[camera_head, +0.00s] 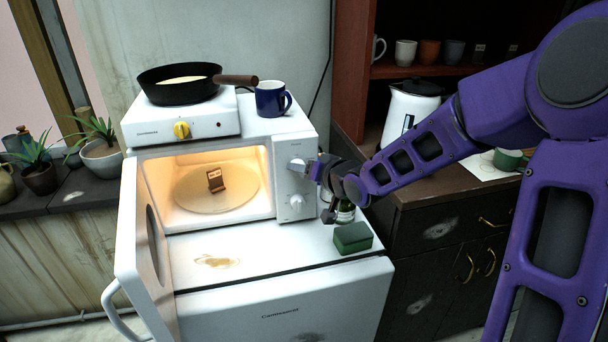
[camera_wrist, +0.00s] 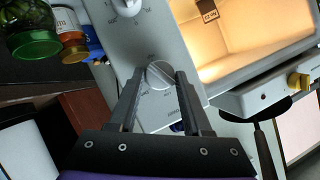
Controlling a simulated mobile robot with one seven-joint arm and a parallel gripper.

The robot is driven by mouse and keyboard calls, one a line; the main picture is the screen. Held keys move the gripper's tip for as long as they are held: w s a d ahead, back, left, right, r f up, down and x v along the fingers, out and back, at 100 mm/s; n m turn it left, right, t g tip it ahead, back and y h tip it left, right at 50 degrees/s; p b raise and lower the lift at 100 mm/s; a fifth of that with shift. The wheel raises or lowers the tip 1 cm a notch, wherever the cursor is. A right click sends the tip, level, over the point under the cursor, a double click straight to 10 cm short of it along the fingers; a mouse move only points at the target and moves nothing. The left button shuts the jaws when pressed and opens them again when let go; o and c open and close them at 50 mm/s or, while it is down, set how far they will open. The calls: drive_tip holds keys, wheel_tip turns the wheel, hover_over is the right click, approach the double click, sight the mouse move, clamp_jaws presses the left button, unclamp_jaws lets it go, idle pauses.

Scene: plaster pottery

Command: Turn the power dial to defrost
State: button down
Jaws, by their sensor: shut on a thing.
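The white microwave (camera_head: 283,152) stands on a small white fridge, its door (camera_head: 152,245) open to the left and its inside lit. Its right panel has two white dials. My gripper (camera_head: 309,168) is at the upper dial (camera_head: 297,165), reaching in from the right. In the wrist view my gripper (camera_wrist: 160,78) has its two fingers on either side of this dial (camera_wrist: 160,74), shut on it. The lower dial (camera_head: 297,201) is free, and it also shows at the top of the wrist view (camera_wrist: 126,4).
A small brown box (camera_head: 216,181) stands on the glass turntable (camera_head: 190,196). A hotplate (camera_head: 205,122) with a black pan (camera_head: 178,90) and a blue mug (camera_head: 271,100) sit on top. A green sponge (camera_head: 352,238) and jars stand below my gripper. A kettle (camera_head: 408,113) is behind my arm.

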drive_tip(key=shift+s+a+f+n+t+h+p, duration=0.2)
drive_tip(key=shift+n+t+h+p, duration=0.45)
drive_tip(key=shift+n+h, duration=1.1)
drive_tip(key=shift+w+a+r+n+t+h+p, duration=0.15)
drive_tip(key=shift+a+n+t+h+p, duration=0.35)
drive_tip(key=shift+n+h, duration=1.2)
drive_tip(key=shift+s+a+f+n+t+h+p, duration=0.15)
drive_tip(key=shift+n+t+h+p, duration=0.7)
drive_tip(key=shift+n, duration=1.4)
drive_tip(key=shift+r+h, duration=0.15)
drive_tip(key=shift+h, duration=0.15)
drive_tip(key=shift+c, duration=1.8)
unclamp_jaws()
